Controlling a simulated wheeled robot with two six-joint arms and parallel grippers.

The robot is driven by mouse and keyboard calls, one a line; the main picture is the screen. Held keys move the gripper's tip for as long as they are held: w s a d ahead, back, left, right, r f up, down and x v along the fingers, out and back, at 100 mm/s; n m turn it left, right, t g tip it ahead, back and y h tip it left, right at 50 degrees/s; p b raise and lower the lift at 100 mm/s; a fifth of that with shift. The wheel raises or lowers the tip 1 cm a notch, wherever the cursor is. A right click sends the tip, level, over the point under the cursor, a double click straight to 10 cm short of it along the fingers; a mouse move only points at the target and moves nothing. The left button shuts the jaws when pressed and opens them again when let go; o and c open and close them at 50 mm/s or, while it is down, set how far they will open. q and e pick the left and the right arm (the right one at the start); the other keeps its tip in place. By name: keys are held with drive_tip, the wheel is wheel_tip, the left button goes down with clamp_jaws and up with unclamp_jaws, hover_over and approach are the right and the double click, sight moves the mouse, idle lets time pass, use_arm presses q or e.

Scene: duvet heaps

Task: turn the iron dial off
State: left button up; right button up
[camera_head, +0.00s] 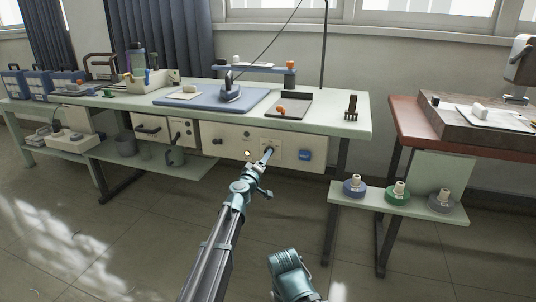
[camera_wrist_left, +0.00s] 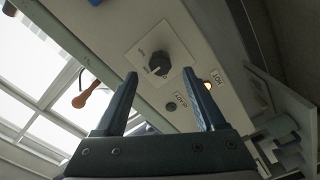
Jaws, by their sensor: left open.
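The iron (camera_head: 230,93) stands on a blue ironing mat (camera_head: 190,98) on the pale green table. A black dial (camera_wrist_left: 159,62) on a white square plate sits on the cream front panel (camera_head: 230,136) below the tabletop. My left gripper (camera_head: 269,152) is in front of this panel and hides most of the dial plate in the head view. In the left wrist view, the open left gripper (camera_wrist_left: 166,98) has its fingers apart on either side of the dial's line, with the dial just beyond the tips and nothing between them. My right gripper is not in view.
A blue switch (camera_head: 305,155) is on the panel to the right. A lit round lamp (camera_wrist_left: 208,85) and a dark one (camera_wrist_left: 171,106) are near the fingers. An orange-handled tool (camera_head: 281,108) lies above. Spools (camera_head: 398,192) stand on a low shelf at right.

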use_arm(q)
drive_tip(key=x, duration=0.6)
drive_tip(key=shift+s, duration=0.1)
clamp_jaws()
